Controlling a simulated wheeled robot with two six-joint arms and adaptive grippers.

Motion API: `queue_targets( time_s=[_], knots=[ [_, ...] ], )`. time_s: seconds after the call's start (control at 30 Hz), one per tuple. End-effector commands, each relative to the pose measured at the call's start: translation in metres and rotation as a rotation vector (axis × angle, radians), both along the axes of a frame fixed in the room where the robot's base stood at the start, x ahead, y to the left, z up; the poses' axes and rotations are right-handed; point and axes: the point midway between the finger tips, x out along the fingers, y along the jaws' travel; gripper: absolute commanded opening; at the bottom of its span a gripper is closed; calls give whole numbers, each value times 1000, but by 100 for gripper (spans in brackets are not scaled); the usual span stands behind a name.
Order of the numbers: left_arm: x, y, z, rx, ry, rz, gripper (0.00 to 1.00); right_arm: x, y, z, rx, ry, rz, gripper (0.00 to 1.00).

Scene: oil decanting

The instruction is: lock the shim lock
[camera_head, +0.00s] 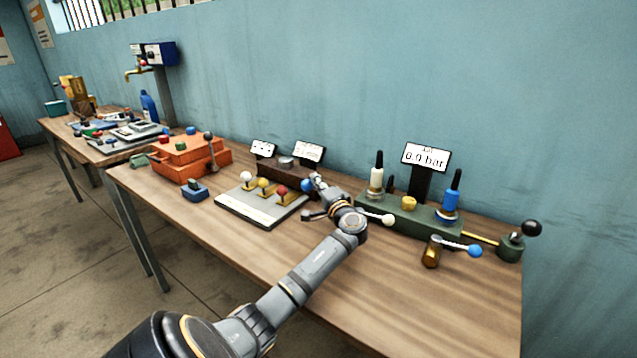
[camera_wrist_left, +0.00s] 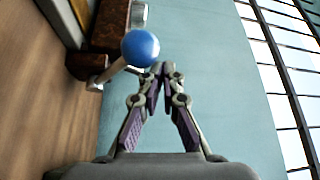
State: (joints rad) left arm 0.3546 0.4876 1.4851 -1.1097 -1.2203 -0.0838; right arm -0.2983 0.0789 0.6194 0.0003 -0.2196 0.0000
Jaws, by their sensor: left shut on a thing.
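A blue ball knob (camera_head: 307,185) sits on a short lever at the right end of a dark brown block (camera_head: 268,169), which may be the shim lock; no label is readable. In the left wrist view the blue knob (camera_wrist_left: 140,47) is on a pale lever beside the brown block. My left gripper (camera_head: 317,180) is at the knob. In the wrist view its fingertips (camera_wrist_left: 160,70) are close together at the knob's right side, and the exact contact is hard to see. My right gripper is not in view.
A grey plate (camera_head: 236,211) with white, yellow and red knobs lies in front of the block. An orange unit (camera_head: 180,172) stands left. The front of the wooden table (camera_head: 372,293) is clear.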

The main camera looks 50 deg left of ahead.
Motion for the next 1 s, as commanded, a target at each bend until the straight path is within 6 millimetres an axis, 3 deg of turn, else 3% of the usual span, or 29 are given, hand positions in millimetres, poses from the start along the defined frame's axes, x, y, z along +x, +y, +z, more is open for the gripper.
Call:
queue_targets(
  time_s=[0.03, 0.17, 0.4, 0.6, 0.8, 1.0],
  knots=[
    [-4, -1, -14, -19, 17, 13, 0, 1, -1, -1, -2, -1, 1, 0],
    [-7, -17, -16, -20, 17, 9, 0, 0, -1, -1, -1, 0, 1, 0],
    [-20, -70, -16, -13, 9, 3, 0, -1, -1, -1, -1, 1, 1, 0],
    [-29, -104, -15, -5, 6, 0, 0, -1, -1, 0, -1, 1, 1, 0],
    [-32, -117, -14, 1, 4, 0, 0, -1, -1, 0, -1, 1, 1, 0],
    [-32, -118, -13, 3, 3, 0, 0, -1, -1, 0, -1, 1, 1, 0]
  ],
)
